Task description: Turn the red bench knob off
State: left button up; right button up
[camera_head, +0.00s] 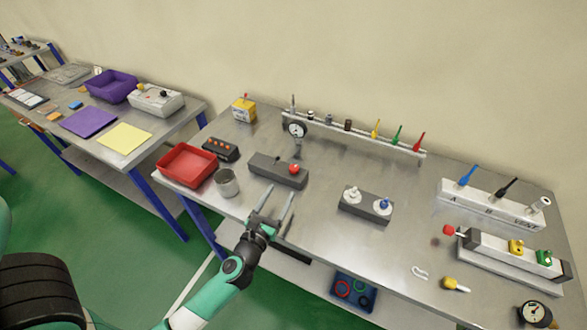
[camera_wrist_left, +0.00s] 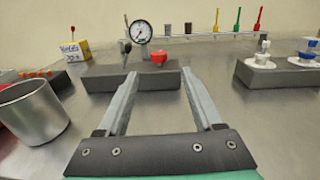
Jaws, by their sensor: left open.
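A red knob (camera_head: 294,168) sits on the right part of a dark grey block (camera_head: 263,168) near the middle of the bench. In the left wrist view the red knob (camera_wrist_left: 158,57) shows on top of the block (camera_wrist_left: 103,78), ahead of the fingertips. My left gripper (camera_head: 277,190) is open and empty, in front of the block and apart from the knob. In the left wrist view its fingers (camera_wrist_left: 160,78) point at the block, with the knob between them in line. Another red knob (camera_head: 449,230) is on the valve unit at the right. My right gripper is not in view.
A steel cup (camera_head: 227,183) and a red tray (camera_head: 162,170) stand left of my left gripper. A grey block with white and blue knobs (camera_head: 366,206) stands to the right. A gauge (camera_head: 296,129) and a rail of coloured handles (camera_head: 354,134) are behind.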

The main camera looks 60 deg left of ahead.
aim_at(292, 171)
pick_arm(q)
jog(key=x, duration=1.1)
jog(key=shift+w+a+b, duration=0.15)
jog(key=shift+a+b, duration=0.15)
jog(key=shift+a, duration=0.1)
grip_shut()
